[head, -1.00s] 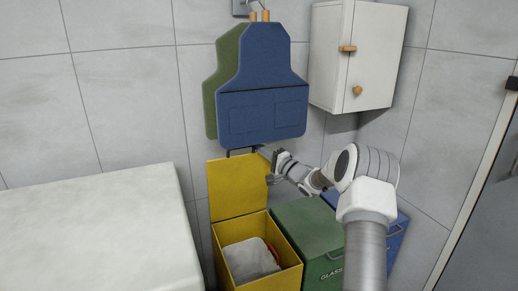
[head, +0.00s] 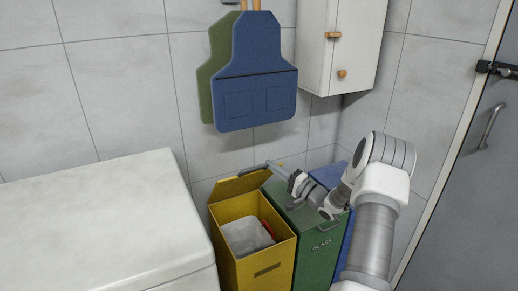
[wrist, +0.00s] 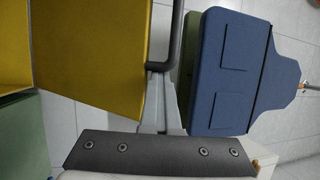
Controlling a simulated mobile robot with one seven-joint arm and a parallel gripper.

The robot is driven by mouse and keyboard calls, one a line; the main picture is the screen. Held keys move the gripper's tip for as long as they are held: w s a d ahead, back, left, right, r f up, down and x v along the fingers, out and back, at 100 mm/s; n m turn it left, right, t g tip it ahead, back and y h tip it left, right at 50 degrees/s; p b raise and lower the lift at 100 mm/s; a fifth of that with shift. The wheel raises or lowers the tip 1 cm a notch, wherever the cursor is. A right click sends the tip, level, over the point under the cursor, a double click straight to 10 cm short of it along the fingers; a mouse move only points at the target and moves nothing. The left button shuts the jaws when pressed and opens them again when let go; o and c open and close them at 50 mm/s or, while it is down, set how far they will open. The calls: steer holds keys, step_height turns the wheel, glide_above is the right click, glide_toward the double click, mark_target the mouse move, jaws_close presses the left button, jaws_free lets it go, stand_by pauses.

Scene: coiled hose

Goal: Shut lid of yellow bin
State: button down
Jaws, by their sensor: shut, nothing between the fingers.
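The yellow bin (head: 267,270) stands on the floor with a whitish object and something red inside. My gripper (head: 272,166) is shut and empty, at the right end of that handle. In the wrist view, the lid (wrist: 95,55) fills the left side, and my fingertips (wrist: 160,74) meet the corner of the dark handle (wrist: 176,35). I cannot tell whether they touch.
A green bin (head: 312,250) marked glass stands right of the yellow one, with a blue bin (head: 334,176) beyond it. A pale counter (head: 95,225) is on the left. Blue and green aprons (head: 255,90) hang above, beside a white wall cabinet (head: 340,45).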

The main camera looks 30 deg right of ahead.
steer(key=s+f+b, duration=0.3)
steer(key=s+f, duration=0.2)
steer(key=f, duration=0.6)
steer(key=s+f+t+b, duration=0.1)
steer(key=s+f+b, duration=0.3)
steer(key=f, duration=0.7)
steer(key=shift+s+a+f+n+y, duration=0.15)
steer(key=shift+s+f+n+y, duration=0.25)
steer(key=shift+s, duration=0.9)
